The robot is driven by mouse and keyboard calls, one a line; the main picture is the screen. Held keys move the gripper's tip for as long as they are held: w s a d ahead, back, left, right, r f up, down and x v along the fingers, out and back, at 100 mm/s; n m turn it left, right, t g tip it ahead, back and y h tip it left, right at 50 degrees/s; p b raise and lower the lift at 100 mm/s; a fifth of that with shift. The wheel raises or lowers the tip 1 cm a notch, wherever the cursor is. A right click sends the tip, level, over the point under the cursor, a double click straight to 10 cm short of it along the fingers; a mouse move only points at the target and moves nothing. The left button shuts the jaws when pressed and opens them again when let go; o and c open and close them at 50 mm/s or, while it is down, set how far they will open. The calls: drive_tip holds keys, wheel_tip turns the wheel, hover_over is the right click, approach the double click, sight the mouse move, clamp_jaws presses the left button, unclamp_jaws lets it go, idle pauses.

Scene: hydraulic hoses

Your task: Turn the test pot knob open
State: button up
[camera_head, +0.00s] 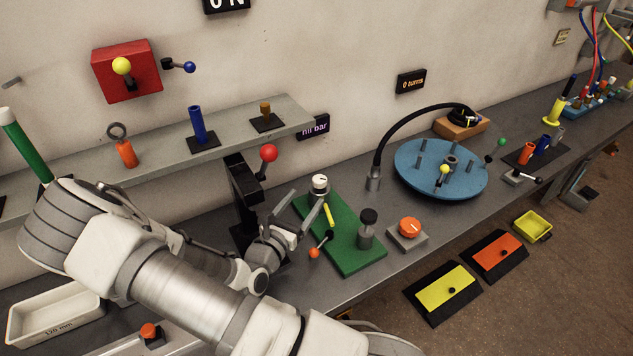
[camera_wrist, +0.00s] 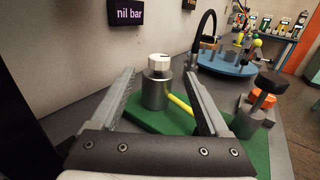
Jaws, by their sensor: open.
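A white knob with a dark mark on top (camera_head: 319,181) crowns a grey metal pot on the green board (camera_head: 352,256). In the wrist view the white knob (camera_wrist: 159,61) stands upright between and beyond my fingers. A second grey post with a black knob (camera_head: 368,216) stands nearer the board's right side; it also shows in the wrist view (camera_wrist: 271,82). No label tells which is the test pot knob. My gripper (camera_head: 303,207) is open and empty, at the left of the green board, with its fingers pointing towards the white knob and apart from it.
A yellow lever (camera_head: 328,215) juts from the white-knobbed pot. An orange-tipped lever (camera_head: 315,252) is close to my gripper. A red-balled lever on a black stand (camera_head: 268,154) rises behind it. An orange knob (camera_head: 409,228) and blue turntable (camera_head: 410,178) lie right. A sign reads "nil bar" (camera_head: 313,127).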

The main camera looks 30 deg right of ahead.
sight(316, 184)
drive_tip(key=x, duration=0.8)
drive_tip(key=shift+c, duration=0.3)
clamp_jaws()
